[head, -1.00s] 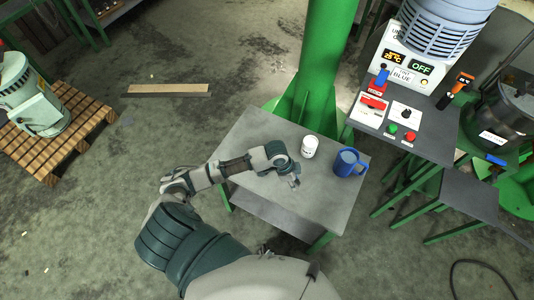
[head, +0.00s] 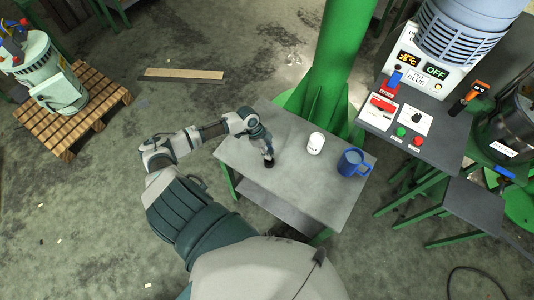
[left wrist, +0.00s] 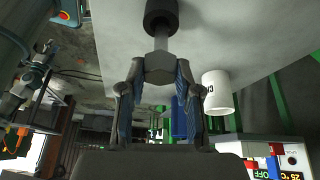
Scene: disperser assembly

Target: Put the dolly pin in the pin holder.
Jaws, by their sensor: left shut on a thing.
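My left gripper (head: 268,151) is over the left part of the grey table (head: 312,188), pointing down. In the left wrist view its fingers (left wrist: 160,75) are closed around a grey faceted piece with a thin shaft and a dark round end, which I take for the dolly pin (left wrist: 161,14). The dark end also shows below the fingers in the head view (head: 269,163), at or just above the tabletop; I cannot tell whether it touches. I cannot make out a pin holder. My right gripper is not in the head view.
A white can (head: 315,144) and a blue mug (head: 352,163) stand on the table, right of my left gripper. A control panel (head: 400,118) on a grey bench is farther right. A green column (head: 335,70) rises behind the table. A wooden pallet (head: 75,125) with a machine is at left.

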